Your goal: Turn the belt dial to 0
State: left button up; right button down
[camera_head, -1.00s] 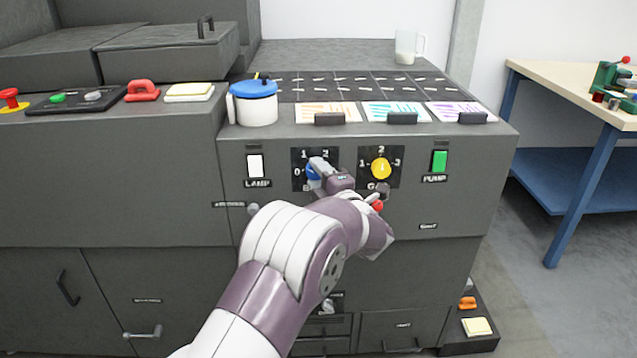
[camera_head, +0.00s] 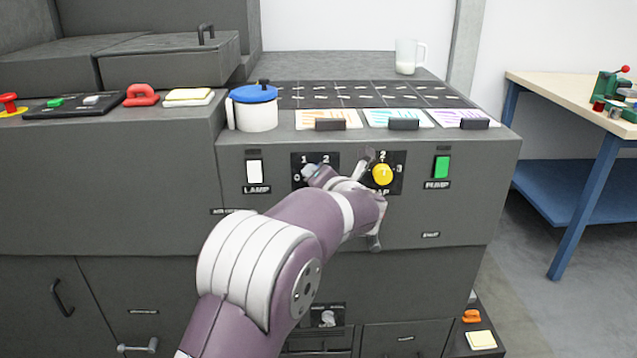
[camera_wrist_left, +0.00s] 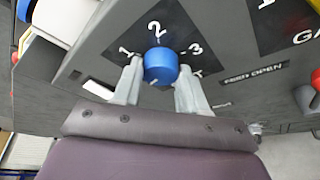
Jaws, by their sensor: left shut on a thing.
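The belt dial is a round blue knob (camera_wrist_left: 160,66) in the left wrist view, on a black plate with white numbers 1, 2 and 3 around it. The 0 mark (camera_head: 296,178) shows at the plate's left in the head view. My left gripper (camera_wrist_left: 158,78) has a finger on each side of the knob and is shut on it. A small pale mark sits on the knob's lower edge in the wrist view; I cannot tell surely which number it points to. In the head view my gripper (camera_head: 310,172) hides the knob. My right gripper is not in view.
A yellow dial (camera_head: 383,174) sits close to the right of my wrist. The lamp switch (camera_head: 255,170) is left and the green pump switch (camera_head: 442,166) right. A blue-lidded pot (camera_head: 254,108) and sample cards (camera_head: 328,120) stand on the ledge above.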

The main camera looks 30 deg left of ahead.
pick_arm(q)
jog(key=shift+f, duration=0.1)
dwell(0.4)
jog(key=o, duration=1.1)
jog(key=shift+c, duration=0.2)
jog(key=p+v, duration=0.2)
jog(key=v, duration=1)
jog(key=shift+s+r, duration=0.2)
jog(key=shift+s, duration=0.15)
jog(key=shift+d, duration=0.1)
